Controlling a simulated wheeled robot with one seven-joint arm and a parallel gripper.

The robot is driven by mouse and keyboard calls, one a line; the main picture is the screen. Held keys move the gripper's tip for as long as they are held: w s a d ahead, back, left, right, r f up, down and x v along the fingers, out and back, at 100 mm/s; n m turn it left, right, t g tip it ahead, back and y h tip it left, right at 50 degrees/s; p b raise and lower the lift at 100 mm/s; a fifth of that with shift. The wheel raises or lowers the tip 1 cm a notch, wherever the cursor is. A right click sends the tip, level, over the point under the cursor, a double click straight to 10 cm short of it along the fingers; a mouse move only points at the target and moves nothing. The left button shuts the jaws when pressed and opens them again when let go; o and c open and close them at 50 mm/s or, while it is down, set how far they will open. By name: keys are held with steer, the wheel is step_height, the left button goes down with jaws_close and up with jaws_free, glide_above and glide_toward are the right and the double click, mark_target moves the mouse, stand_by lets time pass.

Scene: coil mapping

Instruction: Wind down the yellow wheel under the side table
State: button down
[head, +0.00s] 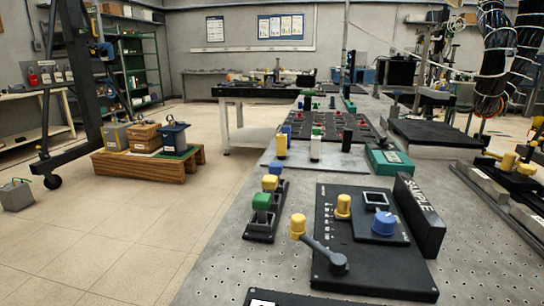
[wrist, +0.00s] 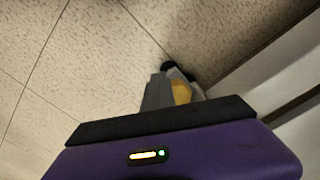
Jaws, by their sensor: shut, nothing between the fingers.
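My gripper (wrist: 168,80) shows in the wrist view, with a purple body, a black bar and short grey fingers pointing at the pale tiled floor. The fingers are shut and hold nothing. A small yellow patch (wrist: 181,93) shows right beside the fingers, partly hidden by them. I cannot tell whether it is the yellow wheel or whether the fingers touch it. A black-topped table (head: 262,91) with pale legs stands beyond the bench in the head view; I cannot tell if it is the side table. No yellow wheel shows under it. My gripper is outside the head view.
Pale bars (wrist: 262,62) run along the right of the wrist view, close to my gripper. A perforated bench (head: 225,265) with a black crank panel (head: 335,255) fills the head view's front right. A wooden pallet (head: 140,172) stands left. Floor between them is clear.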

steer(key=shift+w+a+p, duration=0.2)
steer(key=shift+p, duration=0.15)
steer(key=shift+w+a, duration=0.2)
steer(key=shift+a, duration=0.1)
steer(key=shift+a+p, duration=0.1)
steer(key=shift+p, duration=0.25)
steer(key=shift+w+a, duration=0.25)
steer(key=shift+w+a+p, duration=0.3)
steer(key=shift+w+p, duration=0.1)
steer(key=shift+w, duration=0.2)
stand_by(0.3)
